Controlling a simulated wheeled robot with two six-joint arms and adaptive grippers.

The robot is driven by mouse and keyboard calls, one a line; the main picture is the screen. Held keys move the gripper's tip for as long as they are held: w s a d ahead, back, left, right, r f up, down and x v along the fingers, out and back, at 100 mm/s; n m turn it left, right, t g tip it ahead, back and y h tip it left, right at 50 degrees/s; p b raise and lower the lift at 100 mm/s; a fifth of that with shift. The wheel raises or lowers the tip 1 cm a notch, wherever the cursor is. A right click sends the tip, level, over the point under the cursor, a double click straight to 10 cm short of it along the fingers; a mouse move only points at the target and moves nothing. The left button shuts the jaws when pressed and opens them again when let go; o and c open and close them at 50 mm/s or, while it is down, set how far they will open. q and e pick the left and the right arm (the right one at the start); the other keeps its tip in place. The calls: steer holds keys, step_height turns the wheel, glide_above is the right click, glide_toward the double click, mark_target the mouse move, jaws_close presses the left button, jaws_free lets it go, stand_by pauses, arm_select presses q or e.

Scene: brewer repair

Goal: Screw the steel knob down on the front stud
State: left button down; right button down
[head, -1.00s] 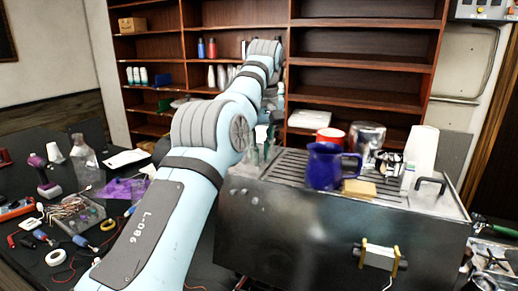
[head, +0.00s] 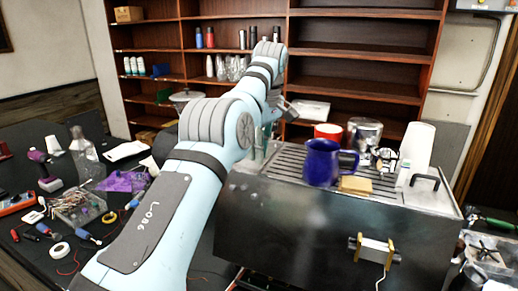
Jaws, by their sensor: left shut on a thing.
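My left arm reaches from the bottom left over the left end of the brewer, a dark metal box (head: 310,225) with a slatted top. My left gripper (head: 287,108) is small and partly hidden beyond the arm, above the brewer's back left corner. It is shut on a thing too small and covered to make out. I cannot pick out the steel knob or the front stud. My right gripper is not in view.
A blue mug (head: 322,162), a yellow sponge (head: 356,185), a red cup (head: 328,131), a metal jug (head: 364,136) and white cups (head: 416,147) stand on the brewer. Tools and a parts box (head: 78,206) crowd the table at left. Shelves (head: 350,60) stand behind.

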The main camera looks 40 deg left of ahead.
arm_select(q)
steer(key=shift+r, duration=0.15)
steer(key=shift+f+b, duration=0.7)
steer(key=shift+f, duration=0.2)
stand_by(1.8)
steer(key=m+b, duration=0.2)
steer(key=shift+f+m, duration=0.3)
steer(key=shift+s+r+m+b, duration=0.1)
steer(key=shift+m+b, duration=0.25)
steer(key=shift+m, duration=0.25)
steer(key=shift+r+m+t, duration=0.1)
steer(key=shift+m+t, duration=0.2)
